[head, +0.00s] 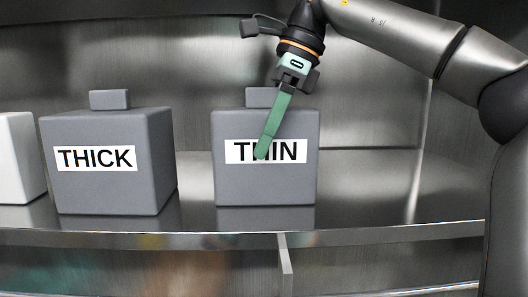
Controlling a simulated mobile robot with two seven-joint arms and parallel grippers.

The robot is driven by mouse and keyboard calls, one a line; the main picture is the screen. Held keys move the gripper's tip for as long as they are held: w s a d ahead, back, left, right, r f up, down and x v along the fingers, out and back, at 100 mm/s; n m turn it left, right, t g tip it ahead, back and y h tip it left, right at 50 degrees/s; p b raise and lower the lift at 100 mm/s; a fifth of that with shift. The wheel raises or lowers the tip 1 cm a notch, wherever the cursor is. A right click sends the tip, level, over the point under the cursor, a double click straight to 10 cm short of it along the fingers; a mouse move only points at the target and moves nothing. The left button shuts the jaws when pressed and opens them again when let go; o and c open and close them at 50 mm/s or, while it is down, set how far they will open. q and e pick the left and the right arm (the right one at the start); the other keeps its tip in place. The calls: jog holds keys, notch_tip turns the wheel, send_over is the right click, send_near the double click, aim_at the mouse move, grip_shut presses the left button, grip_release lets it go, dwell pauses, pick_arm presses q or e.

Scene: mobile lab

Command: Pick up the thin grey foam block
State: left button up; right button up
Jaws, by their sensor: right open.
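The grey foam block labelled THIN (228,185) stands upright on a metal shelf, right of the picture's middle. It has a small grey knob (258,97) on top, partly hidden by my right gripper. My right gripper (263,152) comes in from the upper right and points down. Its green finger overlaps the THIN label in the picture, in front of the block. The gripper is open and holds nothing; I cannot tell whether it touches the block. A similar grey block labelled THICK (108,190) stands to the left. My left gripper is not in view.
A white block (17,158) is cut off at the left edge. The metal shelf (400,195) is clear to the right of the THIN block, below my right arm. A metal back wall (380,110) closes it behind, and its front edge (150,239) runs across below.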

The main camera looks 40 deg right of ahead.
jog(key=shift+s+d+f, duration=0.1)
jog(key=shift+d+f, duration=0.05)
jog(key=c, duration=1.3)
